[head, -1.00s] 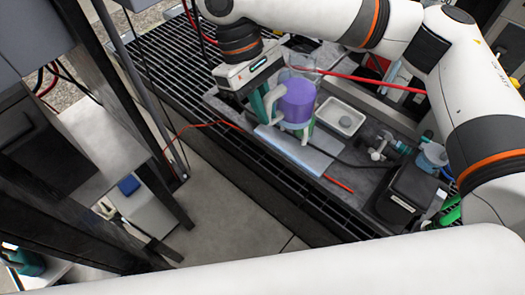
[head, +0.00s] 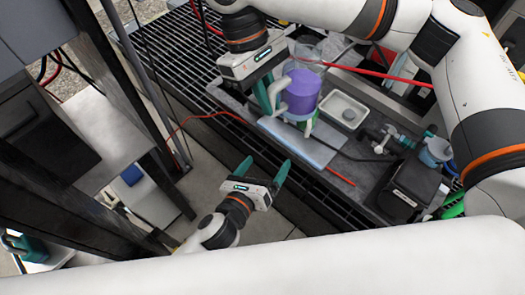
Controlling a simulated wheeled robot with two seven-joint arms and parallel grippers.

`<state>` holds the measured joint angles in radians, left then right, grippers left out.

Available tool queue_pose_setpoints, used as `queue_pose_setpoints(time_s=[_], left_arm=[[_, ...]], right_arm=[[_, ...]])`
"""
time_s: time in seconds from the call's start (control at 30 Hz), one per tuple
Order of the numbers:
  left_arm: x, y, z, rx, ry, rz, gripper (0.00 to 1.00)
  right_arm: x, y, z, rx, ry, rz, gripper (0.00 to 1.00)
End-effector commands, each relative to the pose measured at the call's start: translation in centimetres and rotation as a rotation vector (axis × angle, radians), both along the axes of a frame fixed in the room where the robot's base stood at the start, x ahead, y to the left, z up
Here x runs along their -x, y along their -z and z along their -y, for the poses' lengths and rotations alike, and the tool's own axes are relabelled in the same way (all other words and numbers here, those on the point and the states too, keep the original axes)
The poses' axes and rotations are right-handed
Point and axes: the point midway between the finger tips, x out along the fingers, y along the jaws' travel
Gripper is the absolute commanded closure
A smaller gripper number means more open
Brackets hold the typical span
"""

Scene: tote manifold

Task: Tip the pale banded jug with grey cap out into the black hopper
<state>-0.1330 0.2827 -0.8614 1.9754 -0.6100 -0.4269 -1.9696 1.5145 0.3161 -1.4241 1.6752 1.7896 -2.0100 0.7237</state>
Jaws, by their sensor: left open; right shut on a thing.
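My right gripper (head: 270,94) has come down from the top and is shut on the pale handle of a purple vessel (head: 303,92). The vessel looks upright over a pale blue flat sheet (head: 305,141); whether it touches is not clear. My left gripper (head: 263,170) is open and empty, in front of the bench grating, below and left of the vessel. A black box-shaped container (head: 412,188), possibly the hopper, stands at the right of the bench; its opening is not clear.
A white tray (head: 343,111) and a pale blue container (head: 437,151) stand right of the vessel. A clear vessel (head: 308,52) is behind it. A red hose (head: 355,70) crosses the bench. Dark posts and shelving fill the left; a teal jug (head: 28,247) stands low there.

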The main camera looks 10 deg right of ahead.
Motion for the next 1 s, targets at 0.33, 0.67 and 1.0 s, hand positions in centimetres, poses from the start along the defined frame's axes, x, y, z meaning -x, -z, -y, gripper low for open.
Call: queue_pose_setpoints(time_s=[0.33, 0.67, 1.0], left_arm=[[4.7, -14.1, -0.7, -0.203, 0.101, 0.406, 0.10], [3.9, -16.0, 0.3, -0.232, 0.106, 0.464, 0.10], [-1.2, -15.9, 4.3, -0.231, 0.106, 0.461, 0.10]], right_arm=[[0.0, -0.1, 0.0, 0.000, 0.000, 0.001, 1.00], [0.0, -0.1, 0.0, 0.000, 0.000, 0.001, 1.00], [0.0, -0.1, 0.0, 0.000, 0.000, 0.001, 1.00]])
